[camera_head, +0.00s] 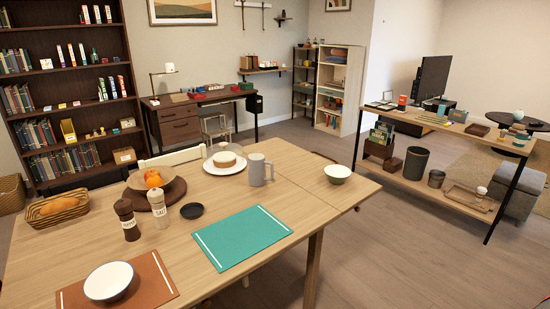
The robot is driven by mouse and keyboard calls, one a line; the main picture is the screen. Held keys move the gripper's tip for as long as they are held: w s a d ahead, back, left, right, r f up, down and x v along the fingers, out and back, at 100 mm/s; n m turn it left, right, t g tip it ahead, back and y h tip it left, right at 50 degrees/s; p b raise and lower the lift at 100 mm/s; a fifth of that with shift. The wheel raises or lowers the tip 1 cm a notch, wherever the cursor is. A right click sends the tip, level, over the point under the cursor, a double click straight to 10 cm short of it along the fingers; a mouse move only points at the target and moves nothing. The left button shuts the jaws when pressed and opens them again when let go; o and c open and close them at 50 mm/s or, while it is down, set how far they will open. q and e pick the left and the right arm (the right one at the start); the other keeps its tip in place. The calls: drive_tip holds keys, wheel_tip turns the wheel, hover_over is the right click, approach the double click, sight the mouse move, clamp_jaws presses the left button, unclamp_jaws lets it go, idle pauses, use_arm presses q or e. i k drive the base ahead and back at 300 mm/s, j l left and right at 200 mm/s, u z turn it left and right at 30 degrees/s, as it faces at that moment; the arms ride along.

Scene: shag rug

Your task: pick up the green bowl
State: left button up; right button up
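The green bowl (338,175) stands upright near the right end of the wooden dining table (330,200). It is small, with a pale inside and a greenish outside, and looks empty. Neither of my grippers shows in the head view, so nothing of mine is seen at the bowl.
A grey mug (257,170) and a cake under a dome (225,162) stand left of the bowl. A teal placemat (241,238) lies nearer. A white bowl (108,281) sits on a brown placemat (152,277). Floor is open right of the table, before a console table (430,127).

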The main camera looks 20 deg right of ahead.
sight(337, 174)
drive_tip(key=l+z, duration=0.1)
drive_tip(key=z, duration=0.6)
drive_tip(key=i, duration=0.05)
